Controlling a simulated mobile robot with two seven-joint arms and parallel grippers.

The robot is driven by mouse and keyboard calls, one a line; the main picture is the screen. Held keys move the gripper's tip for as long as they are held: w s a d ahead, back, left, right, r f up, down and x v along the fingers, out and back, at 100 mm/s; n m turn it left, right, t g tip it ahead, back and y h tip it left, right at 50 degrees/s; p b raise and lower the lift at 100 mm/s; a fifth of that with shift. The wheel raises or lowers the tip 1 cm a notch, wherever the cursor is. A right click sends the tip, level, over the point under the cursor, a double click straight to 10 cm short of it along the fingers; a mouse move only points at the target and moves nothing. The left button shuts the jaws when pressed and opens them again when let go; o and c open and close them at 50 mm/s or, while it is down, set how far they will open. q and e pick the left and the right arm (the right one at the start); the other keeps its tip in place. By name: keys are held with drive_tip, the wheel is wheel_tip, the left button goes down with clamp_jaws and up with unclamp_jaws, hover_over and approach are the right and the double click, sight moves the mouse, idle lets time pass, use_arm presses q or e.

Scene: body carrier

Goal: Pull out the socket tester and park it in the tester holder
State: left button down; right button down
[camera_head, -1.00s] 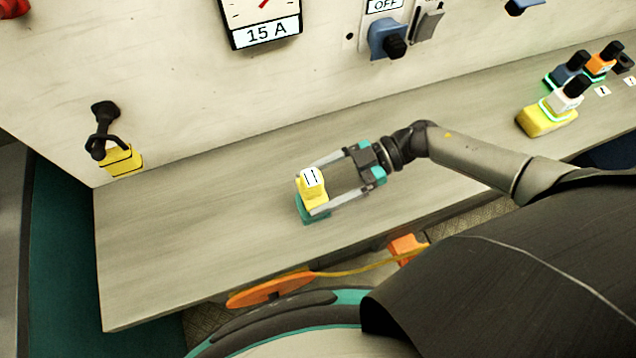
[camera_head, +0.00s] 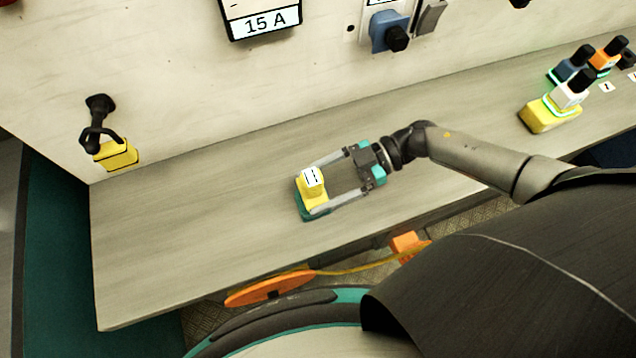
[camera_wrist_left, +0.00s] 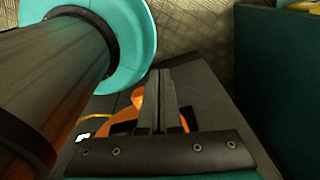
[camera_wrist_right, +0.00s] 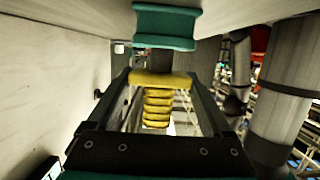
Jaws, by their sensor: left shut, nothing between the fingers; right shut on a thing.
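The yellow socket tester (camera_head: 309,188), with a white label on top, is between the fingers of my right gripper (camera_head: 316,192), which is shut on it above the bench. A teal piece (camera_head: 310,213), which looks like the tester holder, shows just below the tester. In the right wrist view the tester (camera_wrist_right: 157,105) shows a ridged yellow body, and the teal piece (camera_wrist_right: 165,27) is beyond it. I cannot tell whether the tester rests in it. My left gripper (camera_wrist_left: 160,78) is shut and empty in the left wrist view and is outside the head view.
A yellow padlock (camera_head: 116,154) hangs on a black hasp at the left wall. A yellow block (camera_head: 549,115) and several plugs stand at the right of the bench. An orange disc (camera_head: 268,289) with a cord lies below the front edge. The bench (camera_head: 190,240) left of the tester is clear.

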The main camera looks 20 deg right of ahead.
drive_tip(key=shift+f+b, duration=0.75)
drive_tip(key=shift+f, duration=0.25)
drive_tip(key=shift+r, duration=0.15)
drive_tip(key=shift+r+p, duration=1.5)
drive_tip(key=shift+p, duration=0.25)
drive_tip(key=shift+p, duration=0.3)
idle(0.5)
drive_tip(key=shift+f+b, duration=1.3)
drive_tip(key=shift+f, duration=0.25)
unclamp_jaws()
drive_tip(key=shift+d, duration=0.1)
